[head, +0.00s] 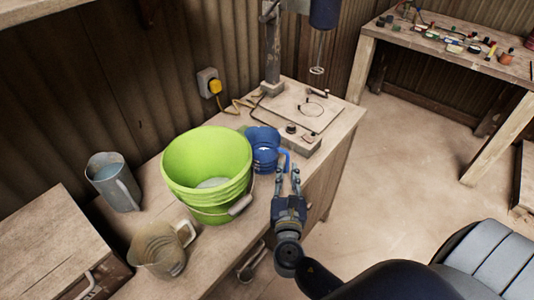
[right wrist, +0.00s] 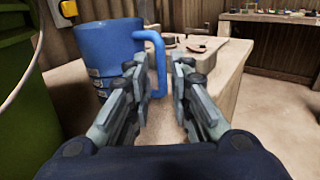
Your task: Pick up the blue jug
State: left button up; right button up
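The blue jug (head: 264,146) stands upright on the workbench, just right of the green bucket. In the right wrist view the blue jug (right wrist: 108,52) is ahead and to the left, with its handle (right wrist: 157,44) pointing right. My right gripper (head: 287,175) is in front of the handle side of the jug. In the right wrist view my right gripper (right wrist: 160,66) is open, with a gap between its fingers. The handle shows in line with this gap, partly hidden by the left finger; I cannot tell whether they touch. My left gripper is not in view.
The green bucket (head: 206,160) stands close beside the jug. A grey jug (head: 113,183) and a beige jug (head: 160,250) stand further left. A drill stand (head: 272,60) with its base plate (head: 303,109) is behind the jug. A second table (head: 450,50) holds small items.

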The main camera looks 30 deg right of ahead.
aim_at(287, 163)
jog(key=p+x, duration=0.1)
jog(key=x, duration=0.3)
jog(key=shift+w+d+r, duration=0.15)
jog(key=shift+w, duration=0.05)
jog(key=shift+w+d, duration=0.15)
jog(key=shift+w, duration=0.15)
jog(key=shift+s, duration=0.15)
grip_shut()
